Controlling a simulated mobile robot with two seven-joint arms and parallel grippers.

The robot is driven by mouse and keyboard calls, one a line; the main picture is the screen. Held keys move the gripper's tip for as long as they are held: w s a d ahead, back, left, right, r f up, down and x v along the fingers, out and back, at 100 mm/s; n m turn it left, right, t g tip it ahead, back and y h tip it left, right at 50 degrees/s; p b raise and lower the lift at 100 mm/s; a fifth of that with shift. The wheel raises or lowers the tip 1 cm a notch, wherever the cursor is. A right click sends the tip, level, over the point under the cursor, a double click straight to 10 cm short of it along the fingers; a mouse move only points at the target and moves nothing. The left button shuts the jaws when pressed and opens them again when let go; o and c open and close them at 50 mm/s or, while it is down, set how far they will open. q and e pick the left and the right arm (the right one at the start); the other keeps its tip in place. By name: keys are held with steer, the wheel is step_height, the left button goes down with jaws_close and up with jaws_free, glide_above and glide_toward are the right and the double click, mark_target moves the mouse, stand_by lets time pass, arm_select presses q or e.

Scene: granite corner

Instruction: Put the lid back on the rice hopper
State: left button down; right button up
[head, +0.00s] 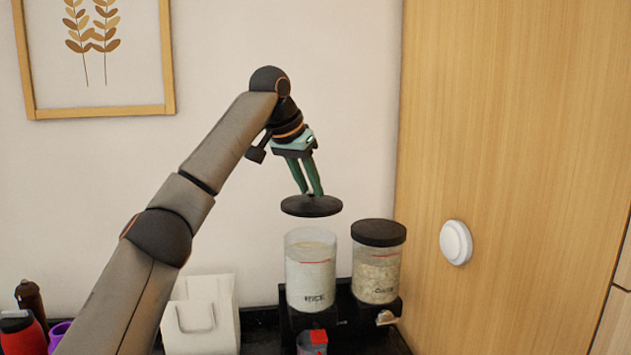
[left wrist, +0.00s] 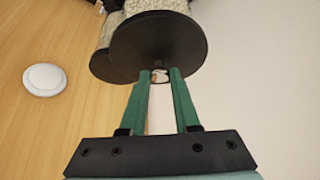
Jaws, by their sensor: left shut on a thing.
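The rice hopper (head: 311,272) is a clear cylinder labelled RICE, open at the top, with pale grain and a red line. My left gripper (head: 313,193) is shut on the knob of the black round lid (head: 311,207). The lid hangs roughly level above the open hopper, with a gap between them. In the left wrist view the green fingers (left wrist: 158,72) close on the lid's knob, and the lid (left wrist: 165,40) hides much of what lies behind it. My right gripper is not in view.
A second hopper of oats (head: 377,270) with its black lid on stands close to the right, on the same black stand (head: 345,313). A white bag (head: 203,318) and bottles (head: 28,305) stand left. A wooden panel (head: 520,150) with a white round fitting (head: 456,242) borders the right.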

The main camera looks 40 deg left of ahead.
mark_target(303, 204)
arm_select(q)
steer(key=shift+s+f, duration=0.2)
steer(key=shift+f, duration=0.4)
step_height(303, 204, down, 4)
steer(key=shift+r+b, duration=0.2)
steer(key=shift+b, duration=0.2)
steer(key=shift+f+b, duration=0.4)
steer(key=shift+f, duration=0.25)
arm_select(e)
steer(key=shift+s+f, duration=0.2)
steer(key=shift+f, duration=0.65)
arm_select(q)
steer(key=shift+r+p, duration=0.15)
steer(key=shift+p, duration=0.35)
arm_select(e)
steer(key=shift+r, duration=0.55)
arm_select(q)
steer(key=shift+f+p, duration=0.2)
steer(key=shift+p, duration=0.1)
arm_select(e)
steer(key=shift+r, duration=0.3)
arm_select(q)
steer(key=c, duration=0.6)
jaws_free()
steer(key=shift+o, duration=0.5)
